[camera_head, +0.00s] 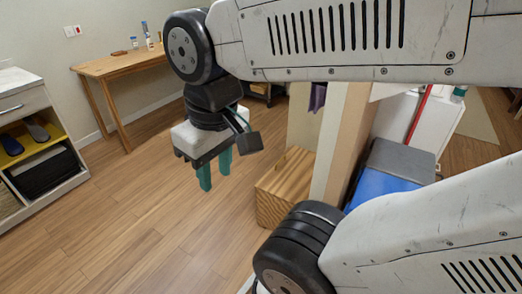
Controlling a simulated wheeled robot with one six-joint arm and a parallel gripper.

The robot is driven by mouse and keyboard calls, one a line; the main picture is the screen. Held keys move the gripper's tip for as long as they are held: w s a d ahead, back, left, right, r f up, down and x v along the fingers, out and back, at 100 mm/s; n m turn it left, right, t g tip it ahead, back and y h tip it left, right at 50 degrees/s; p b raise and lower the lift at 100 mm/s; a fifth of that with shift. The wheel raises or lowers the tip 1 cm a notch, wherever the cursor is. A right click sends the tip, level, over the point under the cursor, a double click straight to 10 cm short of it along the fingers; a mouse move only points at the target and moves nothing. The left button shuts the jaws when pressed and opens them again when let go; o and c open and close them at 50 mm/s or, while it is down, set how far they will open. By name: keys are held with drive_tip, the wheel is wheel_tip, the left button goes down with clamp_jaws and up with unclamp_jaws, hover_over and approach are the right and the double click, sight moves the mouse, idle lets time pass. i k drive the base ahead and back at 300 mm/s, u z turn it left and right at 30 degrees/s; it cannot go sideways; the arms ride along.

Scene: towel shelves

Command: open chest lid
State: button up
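A wooden chest (282,192) with striped grain stands on the floor in the middle of the view, beside a beige panel. Its lid looks closed, lying flat on top. My arm hides its lower right part. My gripper (215,176) hangs from my arm to the left of the chest, with its two teal fingers pointing down. The fingers are apart with nothing seen between them. The gripper does not appear to touch the chest.
A wooden table (118,64) with small items stands at the back left wall. A white cabinet (48,175) with shoes and a dark basket is at the left. A grey-and-blue box (398,165) is right of the panel. The wooden floor (130,215) at left is clear.

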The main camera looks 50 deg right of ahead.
sight(289, 179)
drive_tip(key=i, duration=1.35)
drive_tip(key=z, duration=1.7)
